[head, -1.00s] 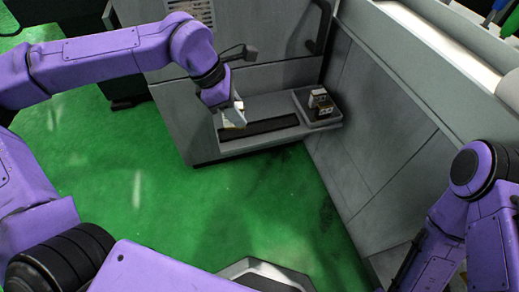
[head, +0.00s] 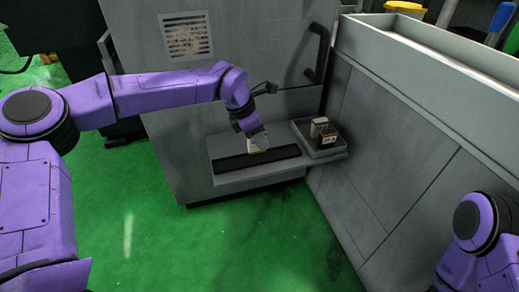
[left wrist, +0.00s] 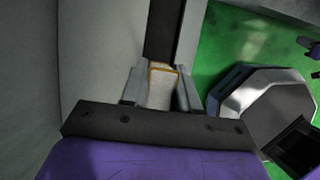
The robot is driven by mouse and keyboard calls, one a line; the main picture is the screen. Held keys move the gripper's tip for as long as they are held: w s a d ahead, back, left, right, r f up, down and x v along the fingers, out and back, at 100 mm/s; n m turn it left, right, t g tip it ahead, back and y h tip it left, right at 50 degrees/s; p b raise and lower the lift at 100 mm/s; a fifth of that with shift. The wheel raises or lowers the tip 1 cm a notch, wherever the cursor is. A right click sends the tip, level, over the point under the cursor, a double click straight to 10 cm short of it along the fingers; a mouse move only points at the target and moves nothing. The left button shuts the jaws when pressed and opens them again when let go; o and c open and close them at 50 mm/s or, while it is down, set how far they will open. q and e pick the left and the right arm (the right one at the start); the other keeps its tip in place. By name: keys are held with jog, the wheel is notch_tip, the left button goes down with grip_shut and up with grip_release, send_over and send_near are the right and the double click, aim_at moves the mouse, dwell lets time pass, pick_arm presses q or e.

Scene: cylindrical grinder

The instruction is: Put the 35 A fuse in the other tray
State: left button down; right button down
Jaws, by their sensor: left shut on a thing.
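My left gripper (head: 257,146) is over the grey ledge (head: 225,182), above its black strip (head: 262,157). It is shut on a pale block with orange-yellow edges, likely the fuse (left wrist: 162,88), which sits between both fingers in the left wrist view. Any rating on it cannot be read. A grey tray (head: 340,152) stands at the right end of the ledge, to the right of the gripper. Two small dark-and-pale blocks (head: 327,137) stand in it. No second tray can be made out. My right gripper is out of view; only part of that arm shows at the right edge.
A grey machine front (head: 180,105) with a black handle (head: 319,55) rises behind the ledge. A tall grey panel wall (head: 410,150) closes off the right side. The green floor (head: 200,240) in front is clear.

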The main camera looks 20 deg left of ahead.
pick_arm(q)
notch_tip(320, 180, down, 3)
jog(key=shift+f+b, duration=0.2)
jog(key=shift+b, duration=0.25)
jog(key=shift+r, duration=0.15)
jog(key=c, duration=0.8)
grip_release()
jog(key=shift+c, duration=0.2)
jog(key=shift+r, duration=0.15)
jog(key=p+v, duration=0.4)
jog(key=v, duration=0.7)
jog(key=shift+r+p, duration=0.35)
jog(key=shift+p, duration=0.05)
